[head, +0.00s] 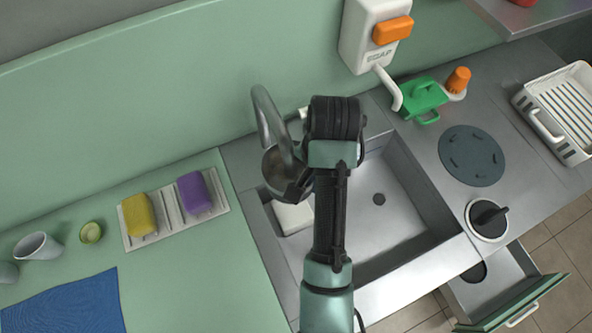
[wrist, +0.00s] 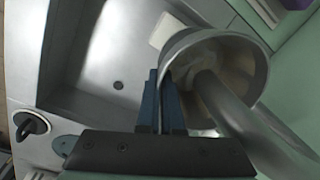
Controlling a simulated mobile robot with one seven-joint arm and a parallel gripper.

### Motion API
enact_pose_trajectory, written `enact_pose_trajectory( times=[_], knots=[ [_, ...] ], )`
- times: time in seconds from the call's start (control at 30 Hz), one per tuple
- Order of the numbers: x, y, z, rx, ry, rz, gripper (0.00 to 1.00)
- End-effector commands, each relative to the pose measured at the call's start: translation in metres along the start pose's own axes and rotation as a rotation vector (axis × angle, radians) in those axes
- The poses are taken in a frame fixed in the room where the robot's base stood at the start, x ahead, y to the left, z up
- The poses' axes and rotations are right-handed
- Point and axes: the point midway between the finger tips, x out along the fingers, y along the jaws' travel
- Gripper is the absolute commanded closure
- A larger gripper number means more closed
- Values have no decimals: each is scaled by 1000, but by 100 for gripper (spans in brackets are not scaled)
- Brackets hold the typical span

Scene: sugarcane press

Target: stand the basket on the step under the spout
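The basket (head: 275,168) is a round, shiny metal vessel with a brownish inside. In the wrist view the basket (wrist: 258,68) shows its open mouth, tilted toward the camera. My gripper (wrist: 162,75) has its fingers close together on the basket's near rim, and the basket appears held above the sink's left end. The curved metal spout (head: 268,112) comes down at the basket; in the wrist view the spout (wrist: 235,115) crosses its mouth. The pale step (head: 293,217) lies in the sink's left end, partly hidden by basket and arm; its corner (wrist: 160,32) also shows in the wrist view.
The steel sink (head: 400,190) is otherwise empty. A sponge tray (head: 168,222) with yellow and purple sponges is at left. A white dispenser (head: 362,28), green box (head: 422,98) and white dish rack (head: 540,122) are at right. A drawer (head: 530,290) hangs open at lower right.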

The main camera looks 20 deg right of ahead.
Motion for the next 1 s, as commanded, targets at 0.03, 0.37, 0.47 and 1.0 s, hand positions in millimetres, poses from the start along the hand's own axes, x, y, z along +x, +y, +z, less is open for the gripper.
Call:
enact_pose_trajectory(
  times=[0.03,0.37,0.47,1.0],
  knots=[
    [16,2,1,2,-4,3,100],
    [98,8,2,0,-6,3,100],
    [117,9,2,-1,-4,2,100],
    [172,13,1,-1,-1,0,100]
  ],
)
